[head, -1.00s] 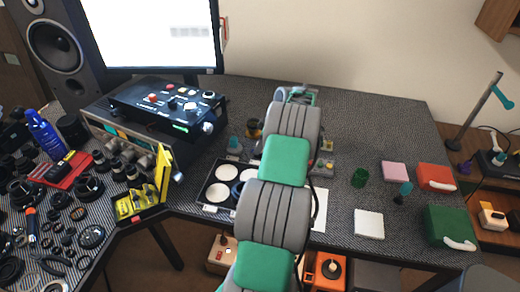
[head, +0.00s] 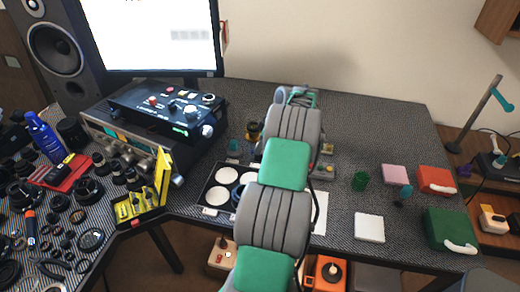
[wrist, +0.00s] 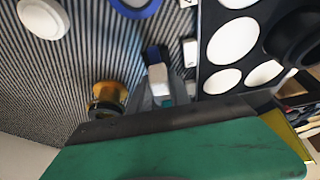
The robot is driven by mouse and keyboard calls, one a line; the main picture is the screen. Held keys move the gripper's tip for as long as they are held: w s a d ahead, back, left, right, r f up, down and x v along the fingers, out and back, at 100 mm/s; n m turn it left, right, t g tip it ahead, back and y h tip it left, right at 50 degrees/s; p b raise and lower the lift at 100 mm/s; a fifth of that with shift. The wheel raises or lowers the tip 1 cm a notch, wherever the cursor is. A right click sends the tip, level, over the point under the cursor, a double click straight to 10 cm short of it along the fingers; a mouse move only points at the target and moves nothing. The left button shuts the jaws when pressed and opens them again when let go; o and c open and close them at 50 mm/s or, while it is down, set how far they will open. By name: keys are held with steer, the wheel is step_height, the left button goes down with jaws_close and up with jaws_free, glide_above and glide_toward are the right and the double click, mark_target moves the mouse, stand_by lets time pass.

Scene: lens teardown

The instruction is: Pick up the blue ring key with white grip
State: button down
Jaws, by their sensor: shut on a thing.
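In the wrist view, my gripper (wrist: 162,97) is shut on the blue ring key with white grip (wrist: 157,72). The white grip shows between the grey fingers, with a blue part just beyond it. How the key's ring sits is hard to tell. A blue ring-shaped edge (wrist: 136,8) is cut off by the top of the wrist view; I cannot tell whether it belongs to the key. In the head view, my arm covers the gripper and the key.
A black tray (head: 209,197) with white round wells lies left of my arm. An amber and black cylinder (wrist: 105,98) stands close to the gripper. The back right tabletop is clear.

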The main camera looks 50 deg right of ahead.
steer(key=s+a+r+b, duration=0.2)
steer(key=s+a+r, duration=0.5)
steer(key=a+r, duration=0.5)
steer(key=shift+s, duration=0.2)
steer(key=c, duration=1.7)
jaws_free()
jaws_close()
steer(key=shift+w, duration=0.15)
